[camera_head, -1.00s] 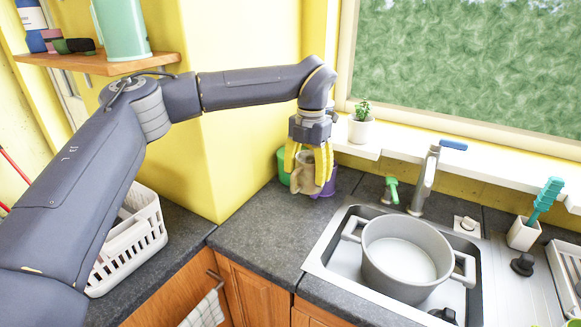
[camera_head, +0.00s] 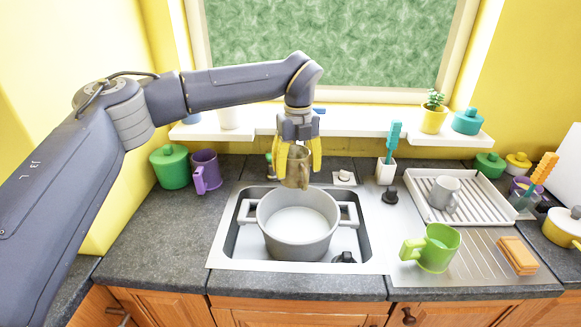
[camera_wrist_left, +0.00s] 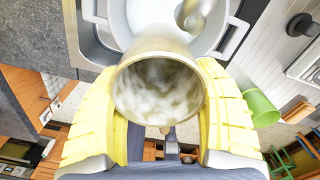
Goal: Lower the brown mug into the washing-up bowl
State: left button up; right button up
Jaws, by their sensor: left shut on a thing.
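The brown mug (camera_head: 297,176) is held upright between the yellow fingers of my left gripper (camera_head: 298,170), which is shut on it. My right gripper is not in view.
A green canister (camera_head: 171,168) and purple mug (camera_head: 206,172) stand left of the sink (camera_head: 232,250). A tap is partly hidden behind my gripper. On the right are a green mug (camera_head: 437,250), a sponge (camera_head: 517,256) and a dish rack (camera_head: 487,205) with a grey mug (camera_head: 444,193).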

pick_arm(q)
jog(key=shift+w+d+n, duration=0.15)
jog(key=shift+d+n, duration=0.2)
jog(key=shift+n, duration=0.75)
jog(key=shift+f, duration=0.1)
notch_tip(320, 180, down, 10)
dwell(0.8)
notch_tip(320, 180, down, 11)
jog(key=shift+f, duration=0.2)
dwell(2.1)
jog(key=shift+f, duration=1.35)
dwell(1.4)
